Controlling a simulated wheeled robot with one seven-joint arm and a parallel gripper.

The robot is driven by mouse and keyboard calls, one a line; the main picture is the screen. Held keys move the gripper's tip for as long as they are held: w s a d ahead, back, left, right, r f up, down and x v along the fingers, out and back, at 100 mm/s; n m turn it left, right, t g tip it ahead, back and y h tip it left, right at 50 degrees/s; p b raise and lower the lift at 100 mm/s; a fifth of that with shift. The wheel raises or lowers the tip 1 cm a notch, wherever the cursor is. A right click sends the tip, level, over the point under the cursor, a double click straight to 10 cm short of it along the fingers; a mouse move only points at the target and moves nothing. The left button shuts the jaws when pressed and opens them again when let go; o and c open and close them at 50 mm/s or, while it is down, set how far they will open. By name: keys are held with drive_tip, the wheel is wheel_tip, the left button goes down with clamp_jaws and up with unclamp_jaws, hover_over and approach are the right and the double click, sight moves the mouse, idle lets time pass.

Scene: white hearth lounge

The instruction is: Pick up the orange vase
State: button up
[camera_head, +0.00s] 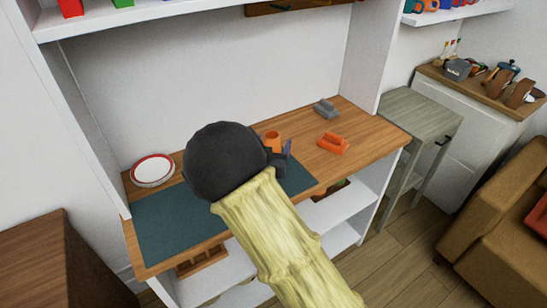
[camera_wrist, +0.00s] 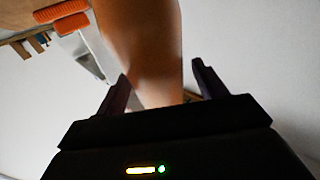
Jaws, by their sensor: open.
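The orange vase (camera_head: 272,140) stands on the wooden desktop, just beyond my arm's dark wrist in the head view, which hides part of it. In the wrist view the vase (camera_wrist: 142,45) is large and close, reaching down between the two dark fingers. My gripper (camera_wrist: 160,78) is open, with one finger on each side of the vase. A gap shows on the right; I cannot tell whether the left finger touches. In the head view my gripper (camera_head: 281,156) is mostly hidden behind the wrist.
An orange object (camera_head: 333,143) and a grey object (camera_head: 325,108) lie on the desktop to the right. A red-rimmed plate (camera_head: 153,169) sits at the left, near a dark teal mat (camera_head: 165,228). A shelf (camera_head: 200,17) hangs above. Bare wood is free at the right.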

drive_tip(key=c, duration=1.2)
drive_tip(key=shift+o, duration=0.2)
drive_tip(key=shift+r, duration=0.15)
wheel_tip(320, 180, up, 10)
drive_tip(key=p, duration=0.1)
